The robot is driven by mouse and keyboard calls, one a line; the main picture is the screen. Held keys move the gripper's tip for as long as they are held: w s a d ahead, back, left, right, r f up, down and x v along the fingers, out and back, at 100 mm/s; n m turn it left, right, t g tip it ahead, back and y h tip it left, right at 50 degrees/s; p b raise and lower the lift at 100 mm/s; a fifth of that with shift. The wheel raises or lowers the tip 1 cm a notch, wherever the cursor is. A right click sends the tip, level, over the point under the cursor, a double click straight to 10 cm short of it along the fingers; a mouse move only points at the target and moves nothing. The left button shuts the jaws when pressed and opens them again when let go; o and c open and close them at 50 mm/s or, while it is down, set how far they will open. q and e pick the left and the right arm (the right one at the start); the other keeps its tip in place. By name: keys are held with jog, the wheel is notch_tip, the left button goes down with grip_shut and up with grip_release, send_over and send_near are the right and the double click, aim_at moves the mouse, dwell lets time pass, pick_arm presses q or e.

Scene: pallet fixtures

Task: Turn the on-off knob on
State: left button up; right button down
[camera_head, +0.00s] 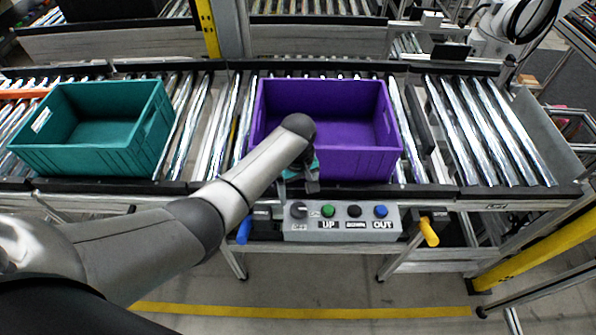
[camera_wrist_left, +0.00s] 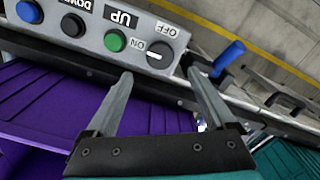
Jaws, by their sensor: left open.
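The on-off knob (camera_wrist_left: 159,54) is a round dark knob with a pale mark, at one end of the grey control panel (camera_head: 343,234). In the left wrist view, the ON and OFF labels are beside it. In the head view, the knob (camera_head: 298,210) shows just below my gripper. My left gripper (camera_wrist_left: 160,73) is open and empty. Its two fingertips point toward the knob, one to each side of it in the left wrist view, and look short of it. I cannot tell the exact gap. My right gripper is not in view.
A green button (camera_head: 328,211), a black button (camera_head: 354,211) and a blue button (camera_head: 381,211) follow along the panel. A blue handle (camera_head: 244,230) and a yellow handle (camera_head: 428,232) flank it. A purple crate (camera_head: 360,163) and a teal crate (camera_head: 90,160) stand on the rollers behind.

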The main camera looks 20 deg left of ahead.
pick_arm(q)
notch_tip(320, 180, up, 8)
jog(key=shift+f, duration=0.2)
dwell(0.6)
